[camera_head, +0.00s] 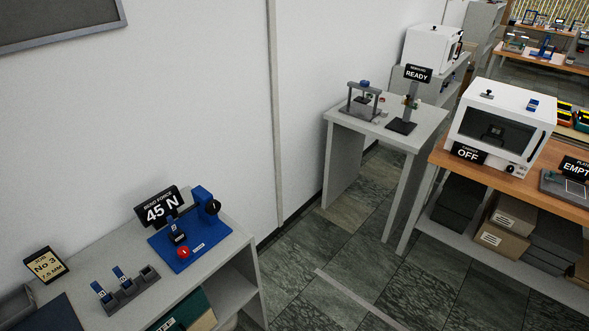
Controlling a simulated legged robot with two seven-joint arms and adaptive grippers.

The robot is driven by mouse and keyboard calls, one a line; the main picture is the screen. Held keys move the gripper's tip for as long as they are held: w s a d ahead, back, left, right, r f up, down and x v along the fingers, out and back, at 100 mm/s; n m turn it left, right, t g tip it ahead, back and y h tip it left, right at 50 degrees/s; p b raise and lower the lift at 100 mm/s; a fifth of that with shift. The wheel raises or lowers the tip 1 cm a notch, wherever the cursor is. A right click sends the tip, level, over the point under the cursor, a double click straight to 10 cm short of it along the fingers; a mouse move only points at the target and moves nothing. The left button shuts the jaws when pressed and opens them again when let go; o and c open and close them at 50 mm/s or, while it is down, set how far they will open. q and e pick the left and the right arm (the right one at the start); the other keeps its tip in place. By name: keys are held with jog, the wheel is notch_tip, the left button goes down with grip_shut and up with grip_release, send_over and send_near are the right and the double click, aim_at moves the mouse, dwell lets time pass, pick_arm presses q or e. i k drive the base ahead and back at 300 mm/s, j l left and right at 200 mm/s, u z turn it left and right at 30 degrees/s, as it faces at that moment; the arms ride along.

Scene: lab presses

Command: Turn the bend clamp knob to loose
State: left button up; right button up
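A blue bend fixture (165,252) sits on the grey bench at the lower left. A black round knob (212,206) with a small light mark is on its blue upright block, on the right side. The knob's exact setting is too small to read. A small dark and blue part (176,234) stands in the middle of the fixture. A red button (183,252) is at its front. A black sign reading "BEND FORCE 45 N" (161,208) stands behind it. Neither of my grippers shows in the head view.
The grey bench (215,271) also holds a rack (126,288) with small blue-topped pieces and a "JOB No 3" card (46,265). A grey table (341,116) and a wooden bench (459,165) with a white oven (502,126) stand further right. Tiled floor (345,245) lies clear between them.

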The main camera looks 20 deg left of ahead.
aim_at(183, 252)
jog(key=u, duration=1.6)
jog(key=k+j+z, duration=0.1)
jog(key=k+z, duration=0.25)
jog(key=z, duration=0.15)
jog(key=k+z, duration=0.3)
jog(key=z, duration=0.2)
